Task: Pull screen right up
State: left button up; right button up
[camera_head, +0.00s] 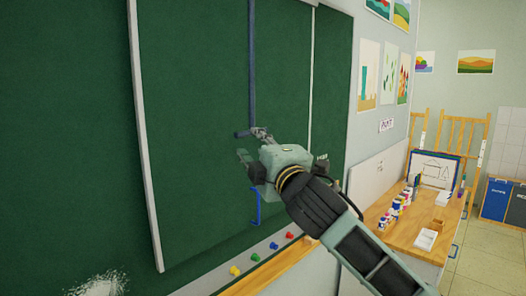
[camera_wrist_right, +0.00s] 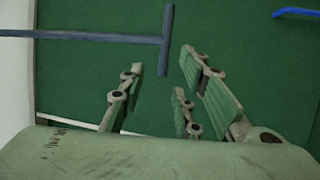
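A green board panel (camera_head: 215,90) with pale side edges covers much of the head view. A dark blue rod (camera_head: 252,60) runs down in front of it and ends in a short crossbar (camera_head: 243,134). My right gripper (camera_head: 252,146) is open and empty at this crossbar. In the right wrist view the crossbar (camera_wrist_right: 167,35) lies just beyond the open fingers (camera_wrist_right: 165,85), one end near the gap between them; I cannot tell whether they touch. A bright blue handle (camera_head: 257,207) is on the board below the gripper. My left gripper is out of view.
A ledge (camera_head: 240,275) with several coloured magnets (camera_head: 255,257) runs below the board. A wooden table (camera_head: 415,232) with paint bottles (camera_head: 396,210) and white trays (camera_head: 425,240) stands at the right. Floor (camera_head: 490,265) is clear beyond it.

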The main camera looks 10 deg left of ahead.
jog(key=shift+v, duration=1.65)
